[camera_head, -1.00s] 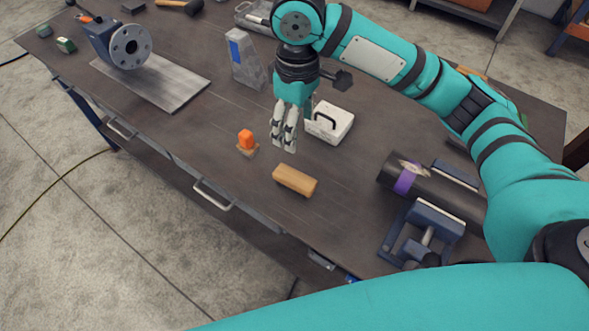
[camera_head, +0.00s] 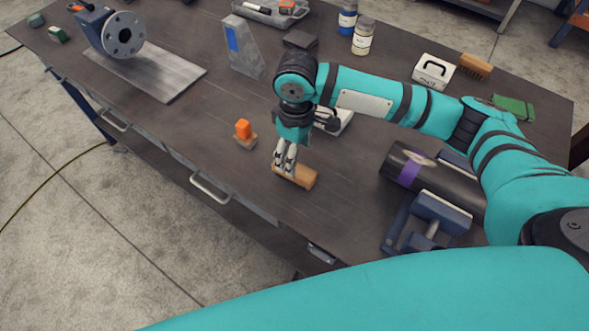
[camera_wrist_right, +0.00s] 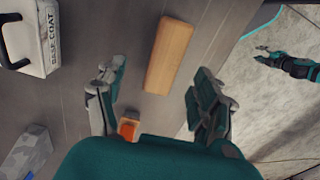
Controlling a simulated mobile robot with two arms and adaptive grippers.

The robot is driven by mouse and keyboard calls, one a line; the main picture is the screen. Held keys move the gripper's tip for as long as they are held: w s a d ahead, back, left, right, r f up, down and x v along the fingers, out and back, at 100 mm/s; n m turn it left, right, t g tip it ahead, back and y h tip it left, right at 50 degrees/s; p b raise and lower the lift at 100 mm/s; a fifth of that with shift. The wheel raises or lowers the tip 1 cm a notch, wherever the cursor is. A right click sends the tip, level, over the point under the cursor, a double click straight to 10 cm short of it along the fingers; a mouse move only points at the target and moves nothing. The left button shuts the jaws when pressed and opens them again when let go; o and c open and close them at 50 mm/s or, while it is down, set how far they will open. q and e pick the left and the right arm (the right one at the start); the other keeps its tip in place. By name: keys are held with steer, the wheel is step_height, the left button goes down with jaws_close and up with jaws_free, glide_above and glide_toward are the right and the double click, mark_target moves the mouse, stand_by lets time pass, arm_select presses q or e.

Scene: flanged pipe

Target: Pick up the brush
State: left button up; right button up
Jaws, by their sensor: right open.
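A plain wooden block (camera_head: 305,179), with no bristles showing, lies near the table's front edge. It also shows in the right wrist view (camera_wrist_right: 169,55), ahead of and between the spread fingers. My right gripper (camera_head: 284,172) is open and empty, pointing down over the block's left part; contact cannot be told. A wooden brush (camera_head: 475,66) with bristles stands at the back right, far from this gripper. A teal arm end, apparently my left gripper (camera_wrist_right: 270,58), shows small over the floor in the right wrist view; its fingers are too small to judge.
An orange piece on a small wooden base (camera_head: 244,133) stands left of the block. A white box (camera_wrist_right: 32,38) stands close by, partly hidden in the head view. A dark pipe with a purple band (camera_head: 408,169) and a blue clamp (camera_head: 430,220) lie right.

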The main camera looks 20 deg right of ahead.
mark_target(305, 177)
steer(key=shift+s+a+f+p, duration=0.15)
steer(key=shift+f+p, duration=0.2)
steer(key=shift+f, duration=1.1)
steer(key=shift+s+a+f+p, duration=0.1)
steer(key=shift+f+p, duration=0.25)
steer(key=shift+f, duration=1.1)
steer(key=c, duration=1.3)
